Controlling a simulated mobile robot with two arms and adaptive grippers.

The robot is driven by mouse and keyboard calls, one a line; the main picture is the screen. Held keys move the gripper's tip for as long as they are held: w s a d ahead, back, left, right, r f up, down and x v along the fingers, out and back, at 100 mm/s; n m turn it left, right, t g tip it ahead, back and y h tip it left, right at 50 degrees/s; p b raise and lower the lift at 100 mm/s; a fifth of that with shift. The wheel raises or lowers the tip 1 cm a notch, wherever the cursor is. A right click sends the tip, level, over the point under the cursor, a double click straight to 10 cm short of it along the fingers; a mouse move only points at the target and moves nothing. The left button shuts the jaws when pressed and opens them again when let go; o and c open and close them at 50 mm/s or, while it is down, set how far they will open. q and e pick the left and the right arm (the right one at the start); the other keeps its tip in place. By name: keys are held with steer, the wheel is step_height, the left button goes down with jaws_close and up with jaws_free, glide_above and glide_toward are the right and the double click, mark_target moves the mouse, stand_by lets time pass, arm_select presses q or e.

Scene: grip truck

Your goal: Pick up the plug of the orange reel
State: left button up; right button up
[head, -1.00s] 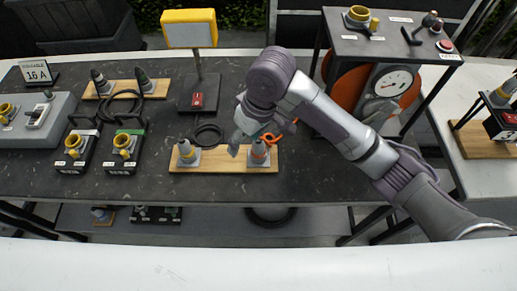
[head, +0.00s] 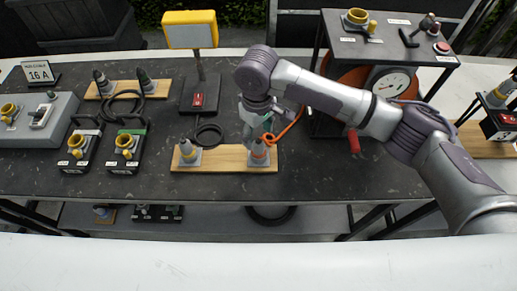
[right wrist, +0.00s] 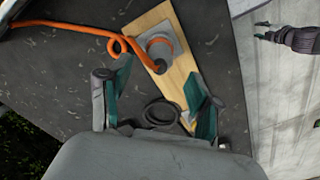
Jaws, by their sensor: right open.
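The orange reel (head: 327,70) stands under the small black table at the right, partly hidden. Its orange cable (head: 288,127) curls to a grey plug with an orange ring (head: 259,154), upright at the right end of a wooden board. My right gripper (head: 252,138) is open and empty, just above and behind this plug. In the right wrist view, the plug (right wrist: 160,46) shows ahead of the open fingers (right wrist: 157,75), not between them. A gripper-like part of mine, apparently the left (right wrist: 285,36), shows small at the right edge there; its jaws are unclear.
A similar grey plug (head: 188,153) stands at the board's left end, with a black cable coil (head: 208,134) behind. A yellow-framed sign (head: 190,30), a dial gauge (head: 391,85) and a red handle (head: 353,140) are nearby. The tabletop in front of the board is clear.

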mark_target(259, 139)
steer(key=shift+f, duration=0.45)
step_height(259, 139, down, 4)
steer(key=shift+d+f+p, duration=0.1)
steer(key=shift+f+p, duration=0.05)
steer(key=shift+p, duration=0.65)
jaws_close()
